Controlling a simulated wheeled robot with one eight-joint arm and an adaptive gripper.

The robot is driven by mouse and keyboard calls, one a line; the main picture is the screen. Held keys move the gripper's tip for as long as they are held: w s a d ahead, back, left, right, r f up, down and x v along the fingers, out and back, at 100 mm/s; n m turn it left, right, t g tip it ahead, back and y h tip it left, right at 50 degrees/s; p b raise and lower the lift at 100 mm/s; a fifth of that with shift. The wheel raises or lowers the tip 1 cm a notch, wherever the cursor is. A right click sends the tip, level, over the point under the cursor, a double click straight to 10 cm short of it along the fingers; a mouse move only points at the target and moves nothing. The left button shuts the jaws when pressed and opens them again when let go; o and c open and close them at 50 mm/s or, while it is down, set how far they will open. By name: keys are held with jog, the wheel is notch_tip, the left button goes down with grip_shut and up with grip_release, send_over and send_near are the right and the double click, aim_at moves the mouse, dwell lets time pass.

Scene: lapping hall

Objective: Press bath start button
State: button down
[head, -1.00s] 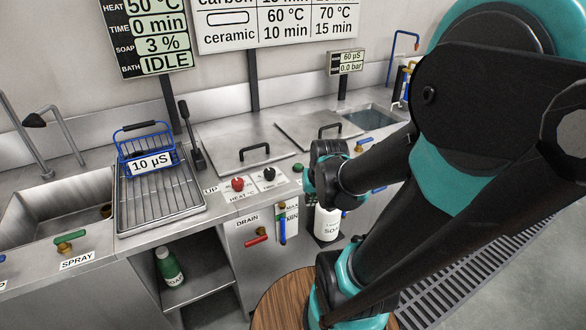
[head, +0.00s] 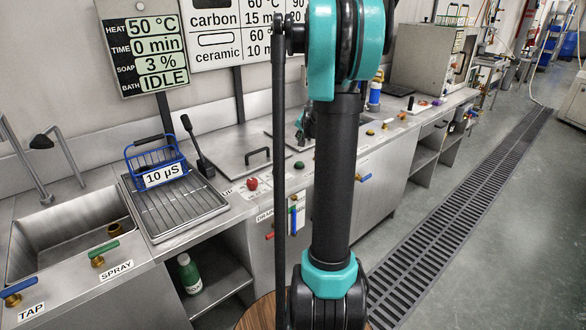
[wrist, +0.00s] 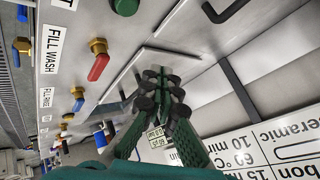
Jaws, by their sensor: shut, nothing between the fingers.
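A green round button (head: 299,165) sits on the front strip of the steel counter, right of a red knob (head: 252,184). A green button also shows at the top edge of the wrist view (wrist: 125,6), partly cut off, near a cropped label ending in T. The display board (head: 157,50) reads 50 °C, 0 min, 3 % soap and bath IDLE. My gripper (wrist: 160,82) is shut and empty, over the counter and apart from the green button. In the head view it is mostly hidden behind my arm.
A red-handled valve (wrist: 98,66) labelled FILL WASH and a blue-handled valve (wrist: 22,45) stand near the button. A steel lid with a black handle (head: 258,156) lies behind the controls. A blue basket (head: 157,163) stands on a draining rack at left.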

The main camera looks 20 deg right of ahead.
aim_at(300, 164)
jog(key=shift+w, duration=0.1)
dwell(0.3)
jog(key=shift+f, duration=4.4)
jog(key=shift+f, duration=0.15)
jog(key=shift+f, duration=0.25)
jog(key=shift+f, duration=0.45)
jog(key=shift+r, duration=0.9)
